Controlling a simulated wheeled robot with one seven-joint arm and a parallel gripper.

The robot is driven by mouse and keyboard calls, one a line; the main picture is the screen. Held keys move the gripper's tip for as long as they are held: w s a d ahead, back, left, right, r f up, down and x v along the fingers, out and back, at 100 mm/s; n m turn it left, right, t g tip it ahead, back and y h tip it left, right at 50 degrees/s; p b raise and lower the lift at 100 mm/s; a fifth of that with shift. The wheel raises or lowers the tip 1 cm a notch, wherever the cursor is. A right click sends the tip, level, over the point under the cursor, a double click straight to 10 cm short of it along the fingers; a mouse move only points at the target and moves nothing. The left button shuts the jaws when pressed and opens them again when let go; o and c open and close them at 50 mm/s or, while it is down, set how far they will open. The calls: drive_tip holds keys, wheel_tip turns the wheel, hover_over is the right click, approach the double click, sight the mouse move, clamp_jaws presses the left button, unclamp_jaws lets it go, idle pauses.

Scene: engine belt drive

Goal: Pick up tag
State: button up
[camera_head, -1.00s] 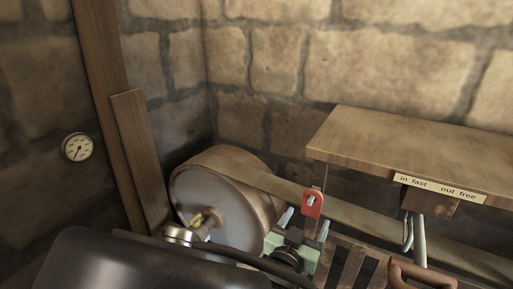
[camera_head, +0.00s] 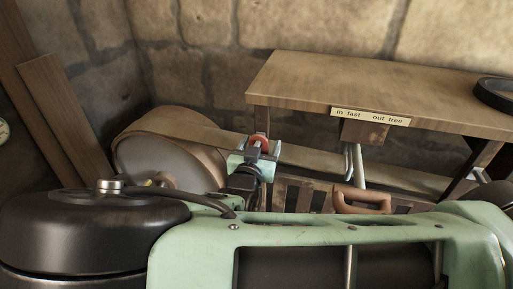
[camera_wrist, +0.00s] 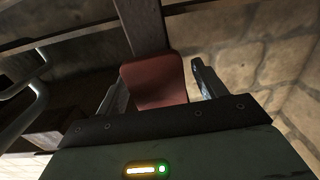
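The red tag (camera_head: 260,140) shows beyond my gripper (camera_head: 264,149) in the head view, its lower part hidden by the gripper. In the wrist view the tag (camera_wrist: 155,82) is a flat red plate with rounded corners, against a dark upright post (camera_wrist: 143,25). My gripper's fingers (camera_wrist: 160,88) stand on either side of the tag there. A gap shows between the tag and the right finger; the left finger lies close to the tag's left edge. My gripper is open. I cannot tell whether the fingertips reach past the tag.
A wooden bench (camera_head: 300,80) with a label (camera_head: 370,117) stands to the right, a black ring (camera_head: 495,93) on top. A big drum (camera_head: 165,150) with a belt is behind left. A brown handle (camera_head: 362,200) is below the bench. Stone walls close the back.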

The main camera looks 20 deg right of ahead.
drive_tip(key=c, duration=1)
